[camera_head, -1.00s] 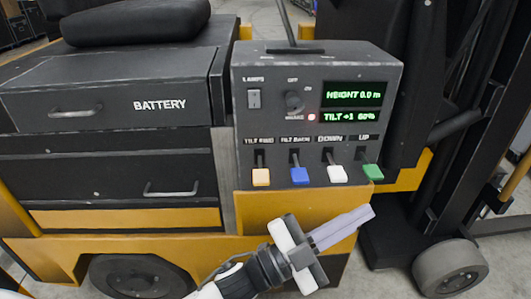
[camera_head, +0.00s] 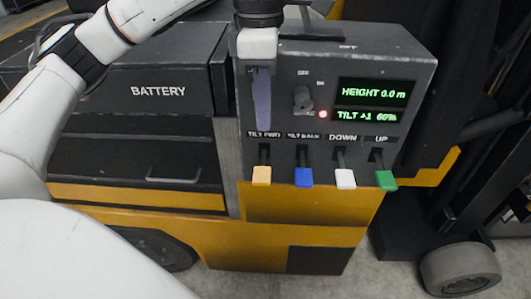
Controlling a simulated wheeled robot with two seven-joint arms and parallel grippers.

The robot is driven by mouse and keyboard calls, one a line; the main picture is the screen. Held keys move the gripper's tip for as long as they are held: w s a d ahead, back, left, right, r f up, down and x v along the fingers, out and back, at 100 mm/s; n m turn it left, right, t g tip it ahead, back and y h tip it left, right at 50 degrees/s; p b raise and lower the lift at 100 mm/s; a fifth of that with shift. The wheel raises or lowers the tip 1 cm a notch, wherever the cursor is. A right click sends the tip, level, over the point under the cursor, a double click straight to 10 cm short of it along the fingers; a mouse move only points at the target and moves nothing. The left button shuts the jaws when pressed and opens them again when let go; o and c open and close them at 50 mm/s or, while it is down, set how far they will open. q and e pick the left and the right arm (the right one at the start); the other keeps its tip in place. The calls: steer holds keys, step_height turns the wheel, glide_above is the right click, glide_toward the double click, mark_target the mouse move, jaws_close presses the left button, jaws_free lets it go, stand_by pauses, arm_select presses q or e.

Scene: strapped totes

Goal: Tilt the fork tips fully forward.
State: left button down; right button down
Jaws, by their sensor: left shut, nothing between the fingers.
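The control box (camera_head: 420,75) on the forklift has a row of levers along its lower front. The display (camera_head: 371,103) reads HEIGHT 0.0 m and TILT +1 60%. My left gripper (camera_head: 262,127) points down in front of the panel's left side, shut and empty, its tips just above the TILT FWD label. It hides the lights switch. The fork tips and my right gripper are out of view.
The battery drawer (camera_head: 160,92) is left of the box. My left arm covers the left side. The mast (camera_head: 450,80) and a wheel (camera_head: 460,270) stand at right.

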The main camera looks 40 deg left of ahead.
arm_select(q)
steer(key=shift+w+a+r+y, duration=0.1)
steer(key=shift+a+r+y, duration=0.2)
steer(key=shift+a+r, duration=0.25)
steer(key=shift+a+f, duration=0.1)
steer(key=shift+f, duration=0.05)
steer(key=b, duration=0.1)
glide_above(260, 175)
step_height(260, 175, down, 5)
step_height(260, 175, down, 9)
